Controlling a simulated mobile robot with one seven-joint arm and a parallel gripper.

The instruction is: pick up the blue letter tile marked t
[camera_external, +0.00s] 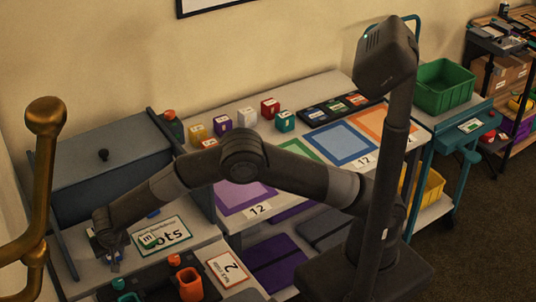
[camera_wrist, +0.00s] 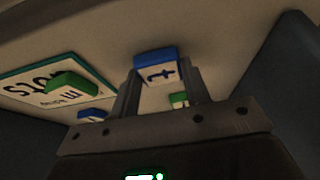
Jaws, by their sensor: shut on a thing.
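The blue letter tile marked t (camera_wrist: 157,72) is held between the fingertips of my gripper (camera_wrist: 158,78) in the wrist view, its white lettered face showing. My gripper (camera_external: 110,245) is shut on it. In the external view my gripper is low over the grey table at the left, and the held tile is too small to make out there. A green tile marked m (camera_wrist: 72,84) lies on the word card (camera_wrist: 22,92), which also shows in the external view (camera_external: 172,222). A second blue tile (camera_wrist: 92,115) and another green tile (camera_wrist: 180,99) are close to my gripper.
A blue-grey lidded box (camera_external: 105,165) stands behind my gripper. A dark tray (camera_external: 150,285) with orange and teal pieces is in front, beside a card marked 2 (camera_external: 227,267). A brass post (camera_external: 42,190) rises at the left. Coloured blocks (camera_external: 222,122) stand further back.

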